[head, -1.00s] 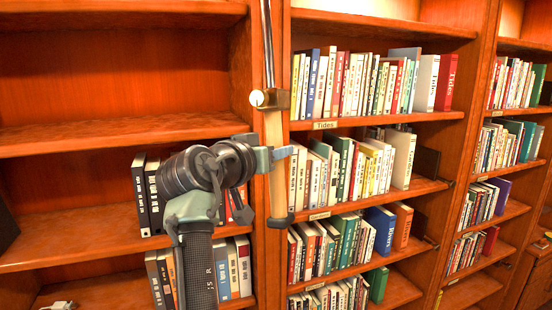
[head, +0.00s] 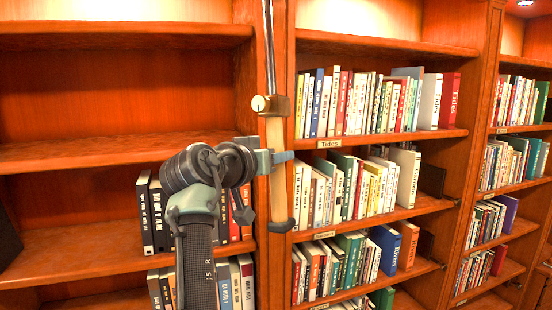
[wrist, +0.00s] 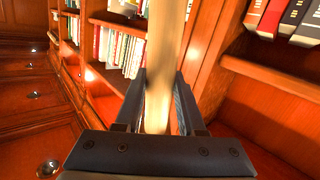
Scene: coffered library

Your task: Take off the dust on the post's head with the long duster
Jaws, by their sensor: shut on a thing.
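The long duster shows as a pale wooden handle (head: 278,185) with a dark end cap, a brass collar with a knob, and a thin metal rod (head: 270,60) rising above it. The rod runs out of the top of the head view, so the duster's dusting end is hidden. My gripper (head: 273,160) is shut on the wooden handle, below the collar, and holds it nearly upright. In the wrist view the handle (wrist: 160,100) stands between the two dark fingers (wrist: 160,95). The post's head and its dust are not in view.
Wooden bookcases fill the view. A bookcase upright (head: 275,275) stands behind the handle. Shelves of books (head: 375,105) are to the right. An empty shelf (head: 110,150) is at left, with dark books (head: 150,215) below it.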

